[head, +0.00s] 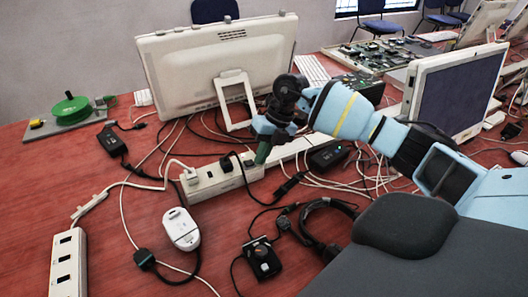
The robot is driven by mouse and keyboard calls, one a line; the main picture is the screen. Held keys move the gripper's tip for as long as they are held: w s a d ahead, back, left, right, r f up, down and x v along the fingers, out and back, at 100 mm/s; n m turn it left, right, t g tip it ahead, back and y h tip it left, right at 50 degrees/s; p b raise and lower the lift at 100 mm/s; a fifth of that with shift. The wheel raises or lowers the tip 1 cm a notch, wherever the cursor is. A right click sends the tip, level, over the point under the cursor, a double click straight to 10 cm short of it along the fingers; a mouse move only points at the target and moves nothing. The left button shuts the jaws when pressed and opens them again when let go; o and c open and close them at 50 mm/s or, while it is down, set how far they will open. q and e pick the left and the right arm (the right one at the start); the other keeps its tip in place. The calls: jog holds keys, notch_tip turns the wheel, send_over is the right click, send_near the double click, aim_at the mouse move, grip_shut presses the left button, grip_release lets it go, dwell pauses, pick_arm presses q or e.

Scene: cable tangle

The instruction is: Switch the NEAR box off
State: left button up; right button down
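No label marks a NEAR box, so I cannot tell which one carries that name. A white socket box (64,268) lies nearest at the front left. Another white socket box (212,182) lies mid-table with plugs in it. A black box with a round knob (262,259) lies at the front centre, with a cable. My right gripper (265,148) points down above the right end of the mid-table socket box, and a dark green tip shows there. Whether it touches the box or is open cannot be made out. My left gripper is out of view.
A white handheld device (181,229) and loose cables lie around the boxes. Black adapters (111,142) (329,155) rest on the red table (110,205). A monitor (215,65) stands behind my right gripper; another screen (457,90) stands right. Bare table shows at the left.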

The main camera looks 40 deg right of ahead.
jog(key=shift+w+a+r+h+p, duration=0.2)
jog(key=shift+a+r+h+p, duration=0.2)
jog(key=shift+a+r+p, duration=0.4)
jog(key=shift+d+f, duration=0.3)
jog(key=shift+f, duration=0.15)
jog(key=shift+s, duration=0.1)
jog(key=shift+r+p, duration=0.5)
jog(key=shift+r, duration=0.25)
